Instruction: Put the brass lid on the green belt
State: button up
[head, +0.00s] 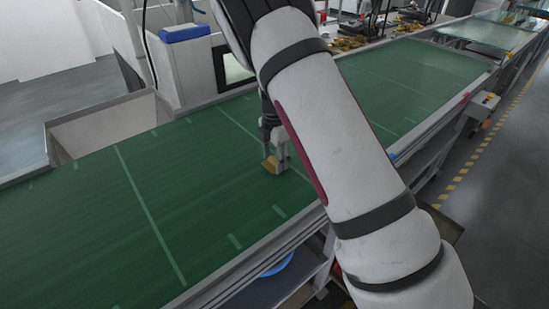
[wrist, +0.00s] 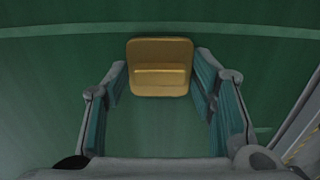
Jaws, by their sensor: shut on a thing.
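The brass lid (wrist: 160,55) is a gold, rounded square plate with a raised bar across it. In the wrist view it sits between the tips of my gripper (wrist: 160,85), which is shut on it. In the head view the lid (head: 269,163) shows as a small gold patch at the end of my gripper (head: 274,160), low over or touching the green belt (head: 80,215); I cannot tell which. My arm hides part of the belt. The belt fills the background of the wrist view.
A grey bin (head: 105,125) and a machine with a blue-topped box (head: 185,33) stand along the belt's far side. More brass pieces (head: 345,43) lie on a table at the back. A metal rail (head: 245,265) edges the near side. The belt's left part is clear.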

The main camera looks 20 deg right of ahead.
jog(key=shift+f, duration=0.1)
jog(key=o, duration=1.5)
